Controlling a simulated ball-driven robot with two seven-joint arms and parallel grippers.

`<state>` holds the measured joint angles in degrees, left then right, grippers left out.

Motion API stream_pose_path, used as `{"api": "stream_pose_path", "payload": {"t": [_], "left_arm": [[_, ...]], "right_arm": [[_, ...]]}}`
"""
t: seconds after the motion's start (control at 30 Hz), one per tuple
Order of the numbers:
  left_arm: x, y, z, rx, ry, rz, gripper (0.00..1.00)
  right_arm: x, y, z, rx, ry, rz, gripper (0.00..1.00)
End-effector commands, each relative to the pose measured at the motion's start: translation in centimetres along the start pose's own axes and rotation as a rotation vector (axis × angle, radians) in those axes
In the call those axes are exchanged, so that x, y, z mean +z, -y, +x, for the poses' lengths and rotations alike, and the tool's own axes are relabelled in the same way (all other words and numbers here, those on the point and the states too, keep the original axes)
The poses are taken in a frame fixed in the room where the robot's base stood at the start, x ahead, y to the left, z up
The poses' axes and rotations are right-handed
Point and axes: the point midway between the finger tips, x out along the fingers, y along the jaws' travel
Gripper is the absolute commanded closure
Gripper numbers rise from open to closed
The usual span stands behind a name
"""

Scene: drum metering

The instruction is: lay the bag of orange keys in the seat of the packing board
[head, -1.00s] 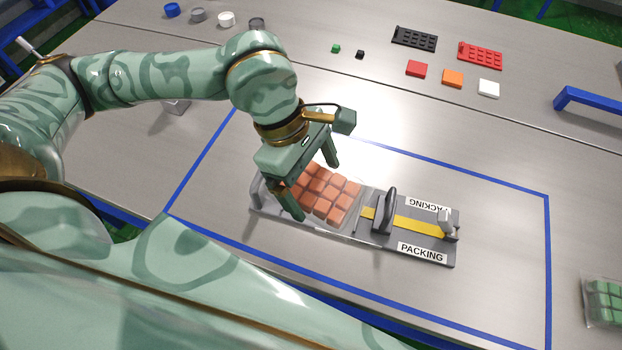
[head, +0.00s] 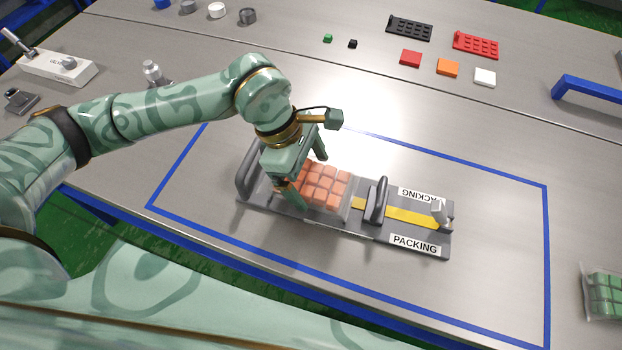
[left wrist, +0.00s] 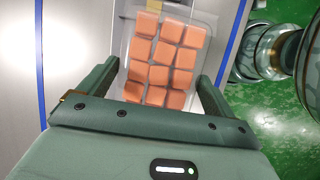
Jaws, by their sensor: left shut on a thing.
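The clear bag of orange keys (head: 327,187) is over the left half of the grey packing board (head: 411,225), between a grey upright (head: 248,168) at the board's left end and a dark handle (head: 377,201). I cannot tell whether it rests in the seat or is just above it; the bag and gripper hide that part. My left gripper (head: 306,174) is shut on the bag at its left end. In the left wrist view the bag (left wrist: 160,60) extends out from between the fingers, its keys in rows. My right gripper is not in view.
The board's right half has a yellow strip (head: 405,216), PACKING labels and a small pale post (head: 440,213). Blue tape (head: 450,178) outlines the area. A bag of green keys (head: 605,294) lies at right. Key trays and loose blocks are at the back.

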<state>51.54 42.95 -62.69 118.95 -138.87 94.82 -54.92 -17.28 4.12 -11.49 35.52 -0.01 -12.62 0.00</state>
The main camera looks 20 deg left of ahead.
Motion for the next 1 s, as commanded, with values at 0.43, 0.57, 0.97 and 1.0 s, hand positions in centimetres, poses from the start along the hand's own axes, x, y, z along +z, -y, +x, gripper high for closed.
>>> {"api": "stream_pose_path", "payload": {"t": [0.43,0.57,0.97,1.0], "left_arm": [[-2.2,-1.8,4.6,-0.005,0.002,0.0,0.4],[-2.4,-1.9,4.8,0.001,0.0,0.001,0.4],[-2.4,-1.8,5.0,0.0,-0.001,0.001,0.0],[-2.4,-1.8,5.0,0.0,-0.001,0.001,0.0]], "right_arm": [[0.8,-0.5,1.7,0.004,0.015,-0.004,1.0],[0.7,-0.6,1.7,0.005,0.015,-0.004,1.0],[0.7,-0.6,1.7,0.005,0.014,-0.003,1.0],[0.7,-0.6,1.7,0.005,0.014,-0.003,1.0]]}}
